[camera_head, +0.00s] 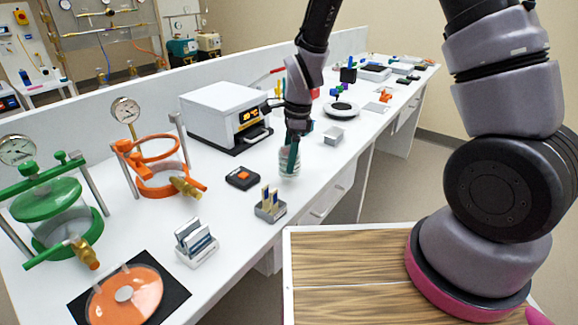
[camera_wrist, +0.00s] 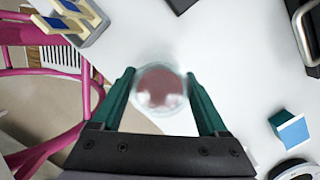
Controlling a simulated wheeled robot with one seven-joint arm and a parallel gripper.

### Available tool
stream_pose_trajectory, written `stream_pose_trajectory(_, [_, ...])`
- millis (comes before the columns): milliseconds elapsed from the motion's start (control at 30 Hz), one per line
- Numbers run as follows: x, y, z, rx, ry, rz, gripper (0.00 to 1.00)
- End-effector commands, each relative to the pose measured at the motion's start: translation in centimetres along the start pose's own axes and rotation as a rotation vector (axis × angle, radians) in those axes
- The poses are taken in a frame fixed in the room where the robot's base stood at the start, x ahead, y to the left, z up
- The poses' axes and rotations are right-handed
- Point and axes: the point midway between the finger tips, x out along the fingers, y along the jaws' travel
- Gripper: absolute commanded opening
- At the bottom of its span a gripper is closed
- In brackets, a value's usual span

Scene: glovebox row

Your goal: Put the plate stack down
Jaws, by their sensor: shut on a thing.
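The plate stack (camera_head: 289,161) is a short pile of clear round dishes, upright between the fingers of my gripper (camera_head: 292,154) over the white bench, near its front edge. In the wrist view the plate stack (camera_wrist: 160,91) shows from above as a clear round rim with a dull reddish centre. The two green fingers of my gripper (camera_wrist: 160,76) stand on either side of it, shut on it. The stack's base is at or just above the bench top; I cannot tell whether it touches.
A black box with an orange button (camera_head: 242,178) and a grey slotted rack (camera_head: 270,208) stand left of the stack. A white oven (camera_head: 226,115) stands behind. Bare bench (camera_wrist: 225,65) surrounds the stack.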

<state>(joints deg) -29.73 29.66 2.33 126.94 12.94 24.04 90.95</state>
Motion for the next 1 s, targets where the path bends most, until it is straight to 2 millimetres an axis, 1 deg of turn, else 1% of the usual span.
stream_pose_trajectory(33, [0.9,0.1,-0.2,0.002,0.001,0.005,0.08])
stream_pose_trajectory(100, [1.9,0.1,-0.4,0.002,0.001,0.004,0.08])
stream_pose_trajectory(200, [2.7,0.0,-0.5,0.002,0.000,0.002,0.08])
stream_pose_trajectory(567, [3.0,0.0,-0.5,0.000,0.000,0.001,0.08])
stream_pose_trajectory(600, [3.1,0.0,-0.5,0.000,0.000,0.001,0.84])
stream_pose_trajectory(633, [3.1,0.0,-0.5,0.000,0.000,0.001,0.96])
stream_pose_trajectory(667, [3.1,0.0,-0.5,0.000,0.000,0.001,1.00])
stream_pose_trajectory(867, [3.0,0.0,-0.5,0.000,0.000,0.001,1.00])
stream_pose_trajectory(1000, [2.2,-0.1,-0.4,0.001,0.000,-0.002,1.00])
